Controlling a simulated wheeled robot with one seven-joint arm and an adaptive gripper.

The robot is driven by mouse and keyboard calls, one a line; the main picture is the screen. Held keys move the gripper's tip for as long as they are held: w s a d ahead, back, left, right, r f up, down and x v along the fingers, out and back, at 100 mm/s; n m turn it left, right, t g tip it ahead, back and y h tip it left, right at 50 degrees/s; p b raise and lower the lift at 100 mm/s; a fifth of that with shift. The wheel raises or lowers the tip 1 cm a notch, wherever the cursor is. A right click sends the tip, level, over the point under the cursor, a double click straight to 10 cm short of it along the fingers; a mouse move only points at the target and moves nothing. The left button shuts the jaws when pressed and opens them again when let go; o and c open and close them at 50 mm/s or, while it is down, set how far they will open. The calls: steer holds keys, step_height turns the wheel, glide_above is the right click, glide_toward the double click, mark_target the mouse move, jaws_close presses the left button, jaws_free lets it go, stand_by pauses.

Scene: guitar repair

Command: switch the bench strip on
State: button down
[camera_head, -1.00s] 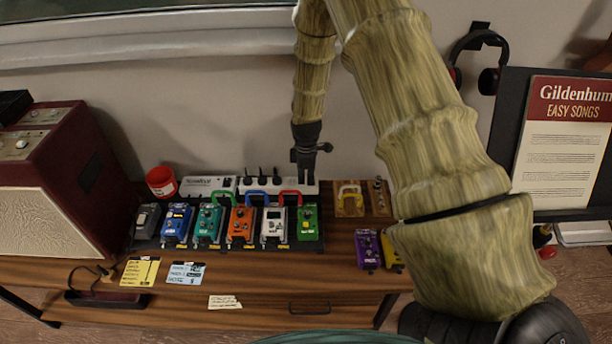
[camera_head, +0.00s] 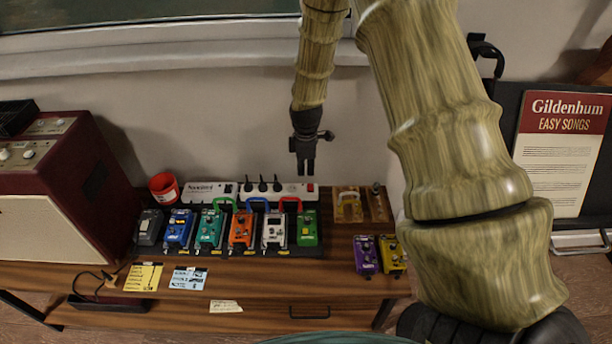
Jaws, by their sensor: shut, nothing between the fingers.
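A white power strip (camera_head: 284,189) lies at the back of the bench against the wall. Several black plugs stand in it, and a small red switch (camera_head: 310,188) shows at its right end. Whether the switch is on or off is too small to tell. My gripper (camera_head: 306,172) points down with its fingers together and empty. In the picture its tips are just above the strip's right end, with a small gap; I cannot tell the exact distance.
A pedalboard with several coloured pedals (camera_head: 240,229) and bright patch cables stands in front of the strip. A white box (camera_head: 209,191) and a red cup (camera_head: 164,187) are left of it. A wooden stand (camera_head: 348,205) is to the right, with purple and yellow pedals in front.

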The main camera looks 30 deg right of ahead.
steer(key=shift+s+a+r, duration=0.15)
steer(key=shift+s+r, duration=0.05)
steer(key=shift+r, duration=1.1)
steer(key=shift+s+a+r, duration=0.1)
steer(key=shift+s+r, duration=0.1)
steer(key=shift+r, duration=1.1)
steer(key=shift+f, duration=0.1)
